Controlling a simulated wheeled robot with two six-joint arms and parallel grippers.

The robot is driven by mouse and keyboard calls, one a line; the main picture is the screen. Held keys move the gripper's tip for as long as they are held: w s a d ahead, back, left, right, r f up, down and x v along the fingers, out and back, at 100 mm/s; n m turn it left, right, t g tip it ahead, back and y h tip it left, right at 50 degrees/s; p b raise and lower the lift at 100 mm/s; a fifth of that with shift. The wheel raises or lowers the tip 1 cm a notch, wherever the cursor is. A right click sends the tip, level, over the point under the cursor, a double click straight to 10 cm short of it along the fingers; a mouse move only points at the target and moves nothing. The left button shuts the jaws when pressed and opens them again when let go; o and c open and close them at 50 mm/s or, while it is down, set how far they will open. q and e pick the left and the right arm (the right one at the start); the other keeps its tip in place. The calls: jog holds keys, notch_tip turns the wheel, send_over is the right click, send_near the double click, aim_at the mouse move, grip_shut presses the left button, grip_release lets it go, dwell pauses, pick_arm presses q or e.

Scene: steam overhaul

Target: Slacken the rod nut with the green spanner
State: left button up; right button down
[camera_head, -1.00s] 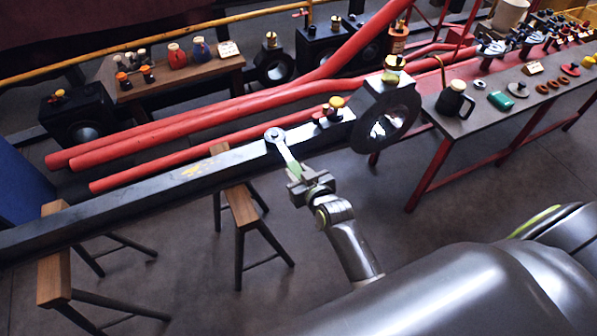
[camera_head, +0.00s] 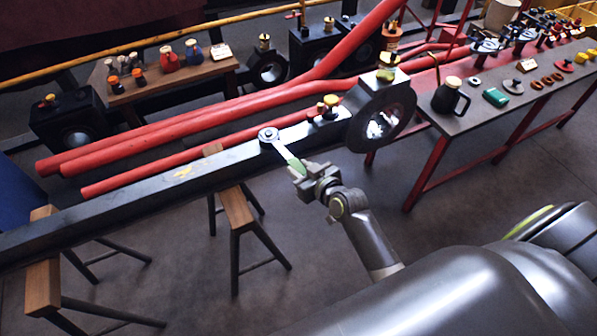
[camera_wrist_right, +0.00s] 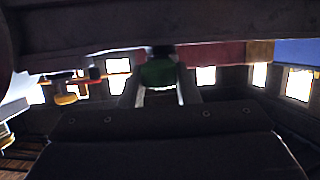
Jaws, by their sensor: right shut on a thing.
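The spanner (camera_head: 284,152) has a pale metal shank and a green handle. Its ring-like head is at the rod nut (camera_head: 268,133), on top of the long dark rod (camera_head: 225,162). The head hides most of the nut, and I cannot tell how deep it sits. My right gripper (camera_head: 306,178) is shut on the green handle, in front of the rod and to the lower right of the nut. In the right wrist view the green handle (camera_wrist_right: 158,74) shows between the fingers, below a dark beam. My left gripper is not in view.
A brass-topped fitting (camera_head: 330,106) stands on the rod right of the nut, before the big round rod end (camera_head: 385,115). Red rods (camera_head: 190,128) run behind. Wooden trestles (camera_head: 236,208) stand below. A bench (camera_head: 470,120) with parts is at right. Floor before the rod is open.

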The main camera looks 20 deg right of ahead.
jog(key=shift+w+r, duration=0.1)
jog(key=shift+r, duration=0.1)
jog(key=b, duration=0.1)
jog(key=d+y+b, duration=0.1)
jog(key=shift+w+d+f+n+b, duration=0.15)
jog(key=shift+w+f+n+b, duration=0.05)
jog(key=shift+n+b, duration=0.2)
jog(key=shift+d+r+y+b, duration=0.15)
jog(key=shift+d+y+b, duration=0.1)
jog(key=shift+y+b, duration=0.15)
jog(key=shift+d+r+n, duration=0.1)
jog(key=shift+n, duration=0.2)
jog(key=shift+w, duration=0.1)
jog(key=d+y+b, duration=0.1)
jog(key=b, duration=0.1)
jog(key=d+n+g+b, duration=0.1)
jog(key=b, duration=0.1)
jog(key=shift+w+n+y, duration=0.3)
jog(key=shift+w+y, duration=0.05)
jog(key=shift+y, duration=0.05)
